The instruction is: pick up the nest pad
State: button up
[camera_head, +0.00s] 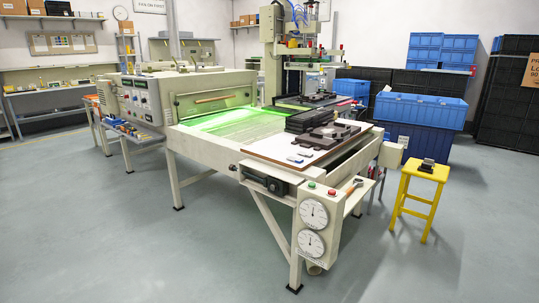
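I cannot tell for sure which thing is the nest pad. A stack of dark flat pads (302,122) lies on the white board (262,148) at the right end of the machine table. Another dark, shaped pad (331,136) lies just in front of the stack on the same board. A further dark flat piece (318,98) sits under the printing head behind them. A small dark item with a grey top (427,166) rests on the yellow stool (414,172). My gripper is not in this view.
A conveyor machine (222,128) with a green-lit opening stands left of the board. A box with two dials (312,228) hangs off its front. Blue crates (420,108) and black crates (512,88) stand behind. The grey floor (130,235) in front is clear.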

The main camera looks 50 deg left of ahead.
aim_at(427, 161)
jog(key=i+j+u, duration=0.35)
jog(key=j, duration=0.15)
jog(key=i+j+u, duration=0.55)
jog(key=i+j, duration=1.1)
